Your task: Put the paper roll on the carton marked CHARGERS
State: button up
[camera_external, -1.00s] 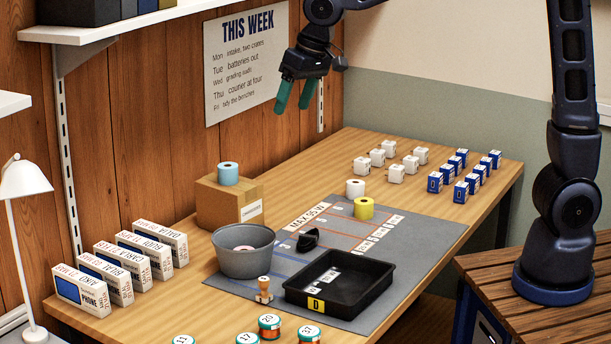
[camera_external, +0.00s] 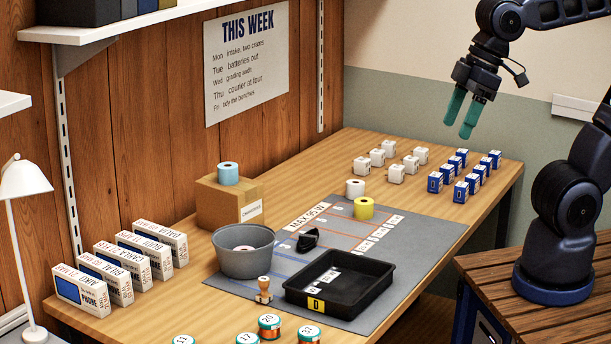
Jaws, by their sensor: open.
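A brown carton (camera_external: 212,207) stands on the bench near the wood wall, with a white label on its right side; the print is too small to read surely. A light blue roll (camera_external: 228,174) stands upright on the carton's top. A white roll (camera_external: 355,188) and a yellow roll (camera_external: 363,209) stand close together at the mat's back edge. My gripper (camera_external: 458,128) is open and empty, fingers pointing down, in the air at the upper right, well away from the carton and the rolls.
A grey mat (camera_external: 432,232) carries a grey bowl (camera_external: 243,255), a black tray (camera_external: 372,295), a stamp (camera_external: 264,288) and a small black object (camera_external: 308,239). White boxes (camera_external: 361,166) and blue boxes (camera_external: 461,193) stand at the back. Phone boxes (camera_external: 82,292) line the left.

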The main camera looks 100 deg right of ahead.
jog(key=s, duration=0.1)
jog(key=s+a+f, duration=0.1)
jog(key=s+n, duration=0.1)
jog(key=shift+a+f, duration=0.15)
jog(key=shift+a, duration=0.1)
